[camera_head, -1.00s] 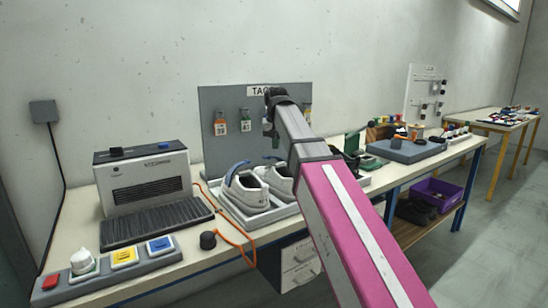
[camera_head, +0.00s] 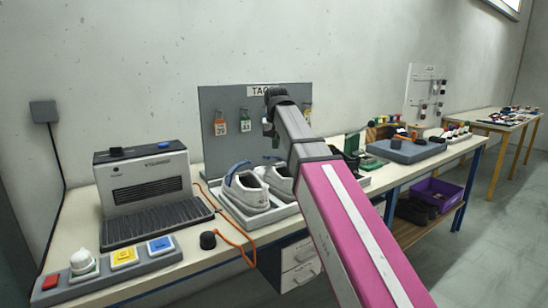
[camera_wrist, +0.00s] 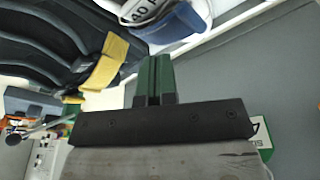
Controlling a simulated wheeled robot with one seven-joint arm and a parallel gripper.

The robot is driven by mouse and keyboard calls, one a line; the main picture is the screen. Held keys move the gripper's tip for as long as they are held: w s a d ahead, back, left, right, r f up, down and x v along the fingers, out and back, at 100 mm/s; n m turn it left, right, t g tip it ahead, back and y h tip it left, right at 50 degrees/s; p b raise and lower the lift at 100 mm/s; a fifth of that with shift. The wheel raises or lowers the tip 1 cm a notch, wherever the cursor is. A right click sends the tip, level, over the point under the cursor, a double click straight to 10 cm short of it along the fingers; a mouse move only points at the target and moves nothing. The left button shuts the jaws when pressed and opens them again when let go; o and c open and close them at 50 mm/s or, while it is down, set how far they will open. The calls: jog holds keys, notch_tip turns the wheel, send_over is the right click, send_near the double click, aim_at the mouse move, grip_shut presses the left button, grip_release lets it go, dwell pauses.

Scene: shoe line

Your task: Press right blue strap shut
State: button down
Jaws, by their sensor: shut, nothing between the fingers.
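A pair of white shoes sits in a pale tray (camera_head: 262,218) on the bench in the head view. The left shoe (camera_head: 250,195) has a blue strap (camera_head: 236,170) standing up in a curve. The right shoe (camera_head: 280,183) is partly hidden by my arm, and the state of its blue strap cannot be made out. My gripper (camera_wrist: 153,68), with green fingers, is shut and empty in the wrist view. In the head view its end is above and behind the shoes, mostly hidden. A blue and white part marked 40 (camera_wrist: 185,22) shows beyond the fingertips.
A grey tag board (camera_head: 235,100) stands behind the shoes. Left of them are a grey machine (camera_head: 145,178), a button panel (camera_head: 110,268) and an orange cord (camera_head: 232,243). In the wrist view, dark ridged shapes (camera_wrist: 50,40) with a yellow tab (camera_wrist: 105,62) fill the upper left.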

jog(key=shift+f, duration=0.1)
jog(key=shift+f, duration=1.7)
jog(key=shift+r, duration=0.1)
notch_tip(320, 180, up, 9)
dwell(0.4)
